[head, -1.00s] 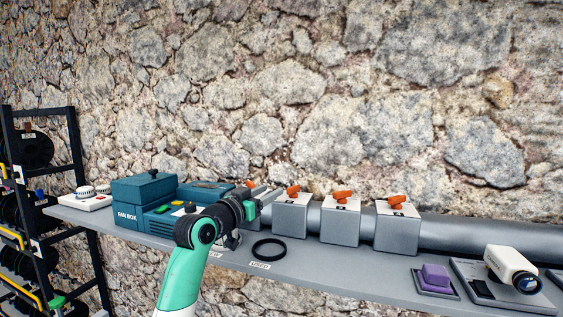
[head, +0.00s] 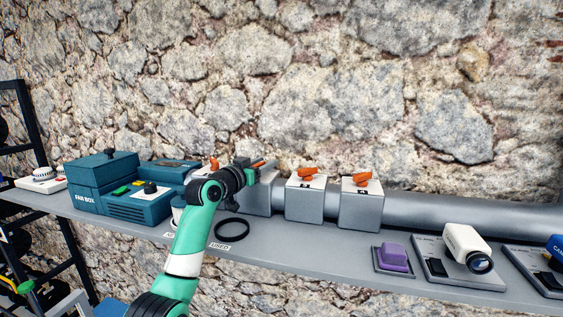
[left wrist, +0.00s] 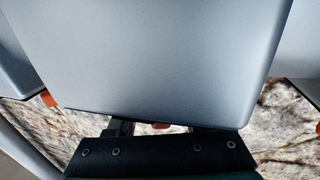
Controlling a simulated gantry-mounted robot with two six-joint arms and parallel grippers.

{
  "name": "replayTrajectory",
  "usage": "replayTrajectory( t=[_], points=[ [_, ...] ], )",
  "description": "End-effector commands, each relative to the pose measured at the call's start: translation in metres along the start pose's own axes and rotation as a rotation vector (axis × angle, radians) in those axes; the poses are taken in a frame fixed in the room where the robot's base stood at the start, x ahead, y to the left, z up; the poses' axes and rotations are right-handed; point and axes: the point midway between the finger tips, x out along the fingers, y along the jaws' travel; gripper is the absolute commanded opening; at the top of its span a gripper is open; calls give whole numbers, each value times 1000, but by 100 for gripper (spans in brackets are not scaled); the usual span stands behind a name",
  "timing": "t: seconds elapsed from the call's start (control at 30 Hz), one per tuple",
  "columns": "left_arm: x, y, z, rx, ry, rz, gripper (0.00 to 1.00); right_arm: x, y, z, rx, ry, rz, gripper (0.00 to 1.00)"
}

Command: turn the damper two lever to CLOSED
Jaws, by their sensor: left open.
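A row of grey damper boxes with orange levers stands on the shelf in the head view. My left gripper (head: 262,166) is at the top of the second box from the left (head: 258,197) and mostly hides its lever. Further right are the third lever (head: 307,174) and fourth lever (head: 361,179); the first lever (head: 213,164) is left of the hand. In the left wrist view a grey box face (left wrist: 150,60) fills the picture, and an orange sliver (left wrist: 160,125) shows between my open fingers. I cannot tell whether they touch it. Lever labels are unreadable.
A grey pipe (head: 460,211) runs behind the boxes along the stone wall. The teal fan box (head: 100,182) stands at left. A black ring (head: 232,228) lies in front on the shelf (head: 300,255). A purple block (head: 394,255) and white camera (head: 466,247) stand at right.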

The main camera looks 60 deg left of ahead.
Motion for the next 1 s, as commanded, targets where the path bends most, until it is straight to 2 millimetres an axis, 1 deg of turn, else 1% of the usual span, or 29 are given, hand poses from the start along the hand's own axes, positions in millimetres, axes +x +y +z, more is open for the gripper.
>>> replayTrajectory(
  t=[0.27, 0.3, 0.37, 0.4, 0.57, 1.0],
  points=[
    [1, -2, 0, 0, 0, -3, 51, 0, 0, 0, 0, 0, 0, 50],
    [1, -2, 0, 0, 0, -3, 48, 0, 0, 0, 0, 0, 0, 50],
    [1, -2, 0, 0, 0, -3, 37, 0, 0, 0, 0, 0, 0, 50],
    [1, -2, 0, 0, 0, -3, 30, 0, 0, 0, 0, 0, 0, 50],
    [1, -2, 0, 0, 0, -3, 1, 0, 0, 0, 0, 0, 0, 50],
    [1, -2, 0, 2, 0, -21, 0, 0, 0, 0, 0, 0, 0, 50]
  ],
)
